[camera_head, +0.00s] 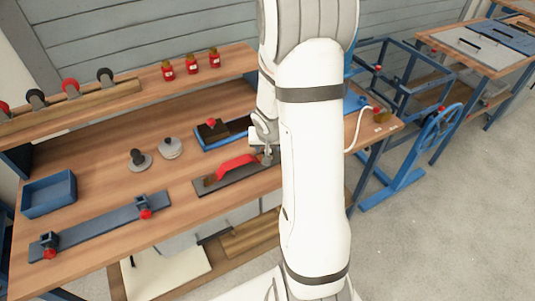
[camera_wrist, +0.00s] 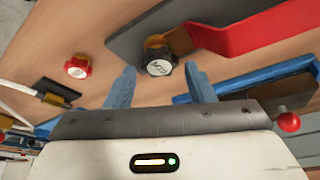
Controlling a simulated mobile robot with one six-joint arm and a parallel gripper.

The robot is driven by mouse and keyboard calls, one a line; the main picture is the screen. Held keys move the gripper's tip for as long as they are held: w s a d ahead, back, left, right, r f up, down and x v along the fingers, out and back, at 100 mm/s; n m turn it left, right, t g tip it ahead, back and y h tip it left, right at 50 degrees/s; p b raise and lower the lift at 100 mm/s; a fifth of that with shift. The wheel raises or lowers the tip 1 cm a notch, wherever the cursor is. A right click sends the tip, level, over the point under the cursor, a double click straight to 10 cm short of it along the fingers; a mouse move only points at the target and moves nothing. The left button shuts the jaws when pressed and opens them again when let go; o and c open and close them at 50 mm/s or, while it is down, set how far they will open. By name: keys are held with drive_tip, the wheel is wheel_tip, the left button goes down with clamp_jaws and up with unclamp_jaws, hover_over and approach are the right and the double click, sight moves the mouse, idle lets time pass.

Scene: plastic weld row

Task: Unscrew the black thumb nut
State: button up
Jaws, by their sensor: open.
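The black thumb nut (camera_wrist: 160,62) shows in the wrist view with a pale, lettered top face. Brass-coloured metal shows beside it. It sits at the end of a red handle (camera_wrist: 262,30) on a dark grey plate (camera_wrist: 130,35). My gripper (camera_wrist: 160,68) is open, its blue fingers on either side of the nut in the picture, with a visible gap each side. I cannot tell if the fingertips are level with it. In the head view the plate (camera_head: 225,184) and handle (camera_head: 238,164) show beside my gripper (camera_head: 265,135); my arm hides the nut.
A blue tray (camera_head: 222,142) stands just behind the plate. A blue bar with clamps (camera_head: 100,226), a blue bin (camera_head: 49,196) and two round pieces (camera_head: 170,148) stand left. The bench between is clear.

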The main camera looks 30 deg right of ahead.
drive_tip(key=shift+w+d+f+m+g+h+b, duration=0.25)
drive_tip(key=shift+m+b, duration=0.6)
drive_tip(key=shift+b, duration=1.1)
drive_tip(key=shift+s+a+f+m+g+h+b, duration=0.15)
drive_tip(key=shift+m+h+b, duration=0.2)
drive_tip(key=shift+m+b, duration=1.05)
drive_tip(key=shift+r+n+b, duration=0.25)
drive_tip(key=shift+r+b, duration=0.15)
drive_tip(key=shift+b, duration=0.55)
drive_tip(key=shift+f+b, duration=0.1)
drive_tip(key=shift+b, duration=0.35)
drive_tip(key=shift+c, duration=0.4)
